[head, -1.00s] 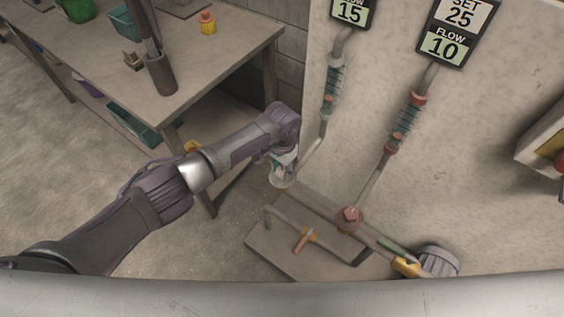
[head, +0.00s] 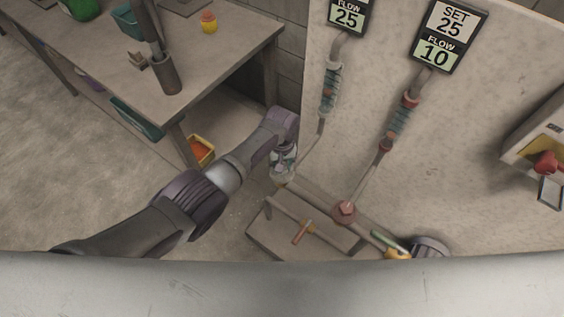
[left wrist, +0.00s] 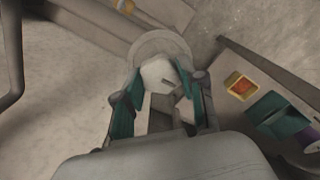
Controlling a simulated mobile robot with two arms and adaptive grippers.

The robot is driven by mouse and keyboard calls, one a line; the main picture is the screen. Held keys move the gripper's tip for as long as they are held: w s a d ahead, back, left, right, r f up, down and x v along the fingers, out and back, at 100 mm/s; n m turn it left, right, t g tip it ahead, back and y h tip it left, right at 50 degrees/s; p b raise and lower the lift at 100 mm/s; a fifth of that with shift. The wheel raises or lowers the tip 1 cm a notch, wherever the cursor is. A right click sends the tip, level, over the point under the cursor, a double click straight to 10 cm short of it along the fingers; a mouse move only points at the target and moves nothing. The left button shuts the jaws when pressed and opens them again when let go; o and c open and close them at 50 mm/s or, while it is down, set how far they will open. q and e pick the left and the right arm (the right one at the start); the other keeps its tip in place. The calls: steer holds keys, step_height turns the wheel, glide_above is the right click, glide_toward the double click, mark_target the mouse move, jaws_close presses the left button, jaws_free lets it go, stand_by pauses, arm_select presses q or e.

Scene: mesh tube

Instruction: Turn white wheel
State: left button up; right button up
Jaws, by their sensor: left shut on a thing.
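My left gripper (head: 282,165) is at the foot of the left pipe, shut on the white wheel (left wrist: 158,75). In the left wrist view the pale hub sits between the two teal fingers of the left gripper (left wrist: 160,92), with a grey round disc beyond it. The left display (head: 348,16) reads FLOW 25. The right display (head: 440,37) reads SET 25, FLOW 10. A red wheel (head: 344,211) sits at the foot of the right pipe. A grey-purple part that looks like my right arm is at the lower right; its fingers are not clear.
A workbench (head: 235,52) with containers stands at the left. A yellow bin (head: 201,150) lies below it. A low platform (head: 275,240) with an orange-handled valve (head: 303,231) is at the wall's foot. A box with a red knob (head: 545,163) hangs at the right.

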arm_select(q)
steer(key=shift+n+p, duration=0.35)
steer(key=shift+n, duration=1.15)
steer(key=shift+w, duration=0.1)
steer(key=o, duration=1.1)
steer(key=shift+o, duration=0.2)
steer(key=shift+r, duration=0.15)
step_height(320, 180, up, 12)
steer(key=shift+f, duration=0.2)
